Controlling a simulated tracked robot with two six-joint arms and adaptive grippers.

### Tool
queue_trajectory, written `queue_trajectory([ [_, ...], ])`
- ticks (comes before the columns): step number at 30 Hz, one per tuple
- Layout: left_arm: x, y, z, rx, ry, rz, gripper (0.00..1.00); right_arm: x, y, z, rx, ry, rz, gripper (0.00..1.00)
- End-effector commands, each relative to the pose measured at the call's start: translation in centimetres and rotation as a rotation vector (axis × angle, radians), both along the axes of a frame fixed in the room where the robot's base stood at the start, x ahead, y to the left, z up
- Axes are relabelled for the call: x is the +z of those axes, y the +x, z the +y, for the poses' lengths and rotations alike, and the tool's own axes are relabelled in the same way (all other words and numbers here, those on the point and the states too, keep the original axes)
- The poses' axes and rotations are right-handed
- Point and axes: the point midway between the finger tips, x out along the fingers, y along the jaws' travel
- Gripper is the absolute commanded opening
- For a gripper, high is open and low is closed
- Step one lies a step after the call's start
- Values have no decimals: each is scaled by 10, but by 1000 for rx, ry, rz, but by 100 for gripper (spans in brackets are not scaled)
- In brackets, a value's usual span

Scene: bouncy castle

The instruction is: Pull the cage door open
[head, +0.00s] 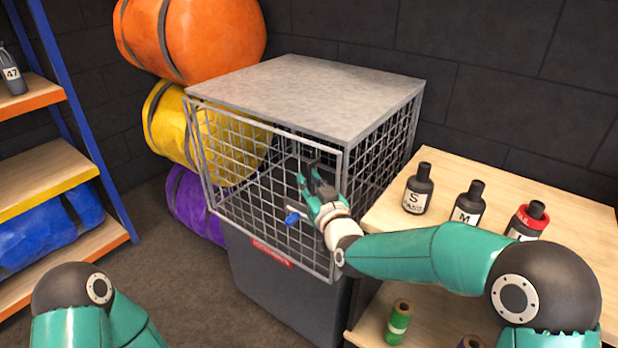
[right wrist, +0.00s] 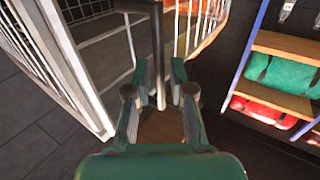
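The grey cage (head: 320,88) stands in the middle of the head view on a dark base. Its front mesh door (head: 240,165) has a pale frame. My right gripper (head: 310,180) is in front of the door's right part. In the right wrist view, a dark upright bar (right wrist: 158,45), seemingly the door's handle, stands between the fingers of my right gripper (right wrist: 160,75). They are apart, with gaps beside the bar. A blue knob (head: 292,218) shows just below the gripper. My left gripper is out of view.
A wooden shelf unit (head: 580,205) with dark bottles (head: 418,190) stands right of the cage, under my right arm. Orange (head: 215,40), yellow (head: 168,122) and purple (head: 195,205) rolls are stacked behind it on the left. Floor (head: 190,285) in front is clear.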

Motion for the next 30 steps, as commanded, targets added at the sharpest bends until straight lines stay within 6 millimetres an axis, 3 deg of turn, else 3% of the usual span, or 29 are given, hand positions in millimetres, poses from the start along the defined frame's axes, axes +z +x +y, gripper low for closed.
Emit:
queue_trajectory([
  [11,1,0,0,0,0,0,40,0,5,2,0,0,-1,22],
  [15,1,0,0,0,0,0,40,0,5,2,1,0,-1,1],
  [30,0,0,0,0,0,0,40,0,5,2,-3,0,-1,0],
])
